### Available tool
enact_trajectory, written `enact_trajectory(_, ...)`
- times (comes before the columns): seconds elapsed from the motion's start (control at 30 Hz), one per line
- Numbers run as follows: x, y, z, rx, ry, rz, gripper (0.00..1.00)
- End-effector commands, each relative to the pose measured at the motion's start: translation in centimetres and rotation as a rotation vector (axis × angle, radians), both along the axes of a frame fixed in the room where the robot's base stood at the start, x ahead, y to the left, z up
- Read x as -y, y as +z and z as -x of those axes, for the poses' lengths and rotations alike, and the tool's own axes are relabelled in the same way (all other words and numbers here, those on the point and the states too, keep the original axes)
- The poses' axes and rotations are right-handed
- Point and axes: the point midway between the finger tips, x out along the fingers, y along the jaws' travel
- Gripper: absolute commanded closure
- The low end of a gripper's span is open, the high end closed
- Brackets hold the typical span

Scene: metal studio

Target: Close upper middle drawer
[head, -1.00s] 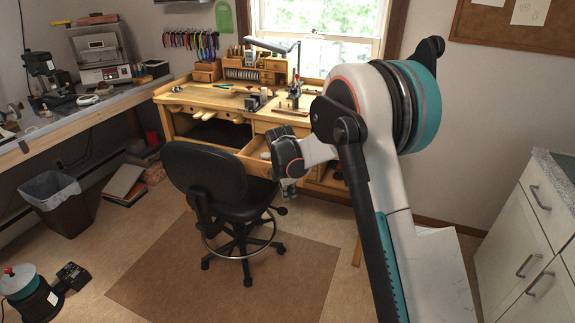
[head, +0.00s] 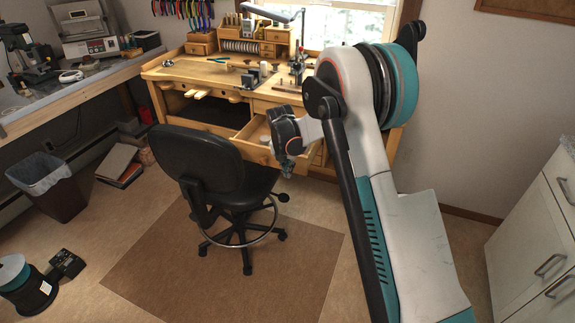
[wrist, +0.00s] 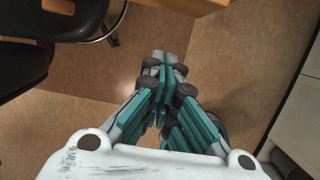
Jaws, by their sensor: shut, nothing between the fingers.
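An open wooden drawer (head: 250,137) juts out from the upper middle of the workbench (head: 225,82), just behind and right of the black chair. Its right part is hidden behind my wrist. My gripper (head: 288,173) hangs downward in front of the drawer's right side, close to it; I cannot tell whether they touch. In the wrist view, my gripper's fingers (wrist: 164,62) are together and empty above the floor. A light wooden edge (wrist: 182,6) at the top of that view may be the drawer front.
The black swivel chair (head: 205,165) stands left of my gripper and close to the drawer. A white cabinet (head: 540,235) is at the right. A brown mat (head: 165,265) lies on the floor. A waste bin (head: 50,185) stands at the left.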

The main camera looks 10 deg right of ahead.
Motion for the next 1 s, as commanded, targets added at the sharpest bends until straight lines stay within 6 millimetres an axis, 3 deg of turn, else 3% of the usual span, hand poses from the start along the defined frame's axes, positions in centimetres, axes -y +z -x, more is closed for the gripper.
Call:
enact_trajectory(0.03,0.2,-1.4,-0.2,0.000,-0.001,0.000,1.00)
enact_trajectory(0.17,0.5,-3.7,-0.7,0.000,-0.001,0.000,1.00)
enact_trajectory(0.43,2.5,-3.3,-3.4,0.000,-0.002,0.000,1.00)
enact_trajectory(1.0,2.4,-3.1,-4.5,0.000,-0.001,0.000,1.00)
